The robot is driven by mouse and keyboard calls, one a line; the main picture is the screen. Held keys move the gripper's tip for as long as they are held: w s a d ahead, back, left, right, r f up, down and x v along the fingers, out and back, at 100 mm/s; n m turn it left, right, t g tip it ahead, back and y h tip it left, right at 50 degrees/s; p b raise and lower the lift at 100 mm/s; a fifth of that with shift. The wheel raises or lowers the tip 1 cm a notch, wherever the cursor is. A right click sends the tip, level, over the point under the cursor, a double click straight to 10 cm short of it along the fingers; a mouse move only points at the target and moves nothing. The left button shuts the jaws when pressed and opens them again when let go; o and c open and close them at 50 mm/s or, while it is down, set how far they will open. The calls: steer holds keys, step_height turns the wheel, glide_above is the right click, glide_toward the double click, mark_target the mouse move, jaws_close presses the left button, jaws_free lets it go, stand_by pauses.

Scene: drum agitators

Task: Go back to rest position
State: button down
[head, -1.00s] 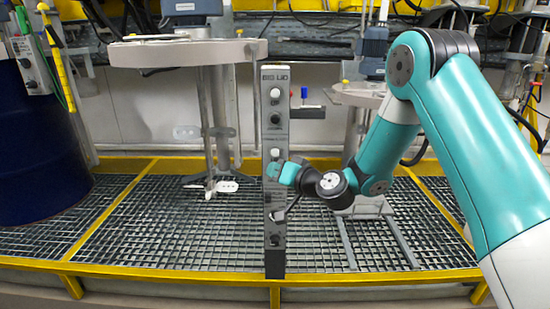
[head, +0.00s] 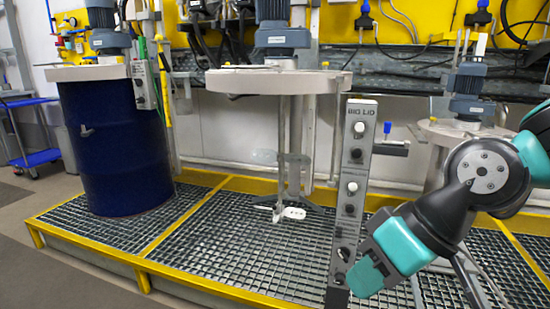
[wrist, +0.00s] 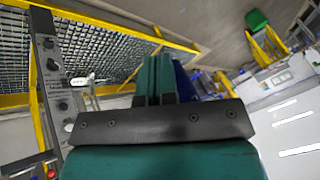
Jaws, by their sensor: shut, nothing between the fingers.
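My gripper (head: 362,272) is at the lower right of the head view, at the end of my teal and black arm. It appears in front of the lower part of the grey BIG LID control panel (head: 350,190); I cannot tell the gap between them. In the wrist view my gripper (wrist: 156,76) shows its teal fingers shut together with nothing between them. The control panel (wrist: 60,100) stands to the left there, with its knobs and a red button low down.
A dark blue drum (head: 118,150) stands at the left on the yellow-edged grating platform (head: 215,235). A large round lid (head: 275,82) with an agitator is in the middle, another lid (head: 475,133) at the right. A blue cart (head: 35,158) is far left. Floor at lower left is clear.

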steer(key=s+d+r+g+h+p, duration=0.2)
steer(key=s+d, duration=0.2)
steer(key=s, duration=0.4)
step_height(320, 180, up, 21)
steer(key=p, duration=2.1)
steer(key=shift+w+a+r, duration=0.15)
steer(key=shift+w+a, duration=0.15)
steer(key=shift+w, duration=0.05)
